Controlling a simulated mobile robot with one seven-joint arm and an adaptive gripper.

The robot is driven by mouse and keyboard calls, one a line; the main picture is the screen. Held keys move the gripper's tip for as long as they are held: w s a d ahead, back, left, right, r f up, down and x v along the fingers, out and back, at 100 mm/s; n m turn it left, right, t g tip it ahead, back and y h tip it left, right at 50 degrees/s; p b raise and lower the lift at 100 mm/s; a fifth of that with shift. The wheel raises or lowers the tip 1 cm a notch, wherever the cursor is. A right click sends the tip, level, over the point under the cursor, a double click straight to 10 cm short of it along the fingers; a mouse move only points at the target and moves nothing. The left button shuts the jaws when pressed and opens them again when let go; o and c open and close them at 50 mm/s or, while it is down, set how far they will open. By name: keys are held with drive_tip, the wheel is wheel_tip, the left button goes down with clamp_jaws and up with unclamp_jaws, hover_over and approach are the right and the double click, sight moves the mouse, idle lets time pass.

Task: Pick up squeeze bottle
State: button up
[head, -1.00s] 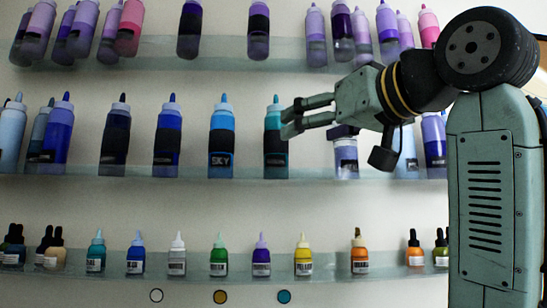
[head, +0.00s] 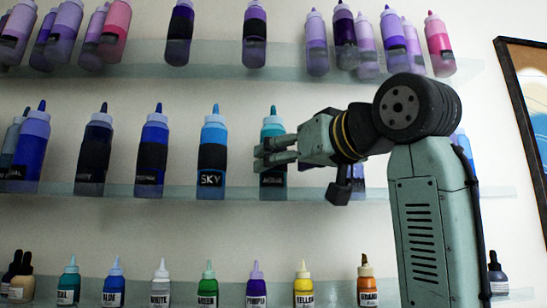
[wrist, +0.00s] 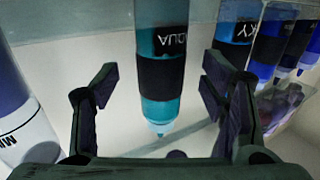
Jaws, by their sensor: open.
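A teal squeeze bottle with a black band (head: 273,128) stands upright on the middle shelf. In the wrist view this bottle (wrist: 163,78), labelled AQUA, appears upside down between the open fingers. My gripper (head: 262,153) overlaps the bottle's middle in the head view and hides part of its band and label. In the wrist view the gripper's fingers (wrist: 158,82) are spread, with visible gaps on both sides of the bottle. I cannot tell how far the fingertips reach around it. A blue bottle labelled SKY (head: 212,160) stands to its left.
Darker blue bottles (head: 152,155) stand farther left on the middle shelf (head: 240,192). A bottle with a white label (wrist: 25,120) is close beside one finger in the wrist view. Purple and pink bottles fill the upper shelf; small dropper bottles (head: 207,285) line the lower one.

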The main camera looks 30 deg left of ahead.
drive_tip(key=p+x, duration=0.1)
drive_tip(key=x, duration=0.3)
drive_tip(key=shift+c, duration=0.3)
drive_tip(key=c, duration=1.4)
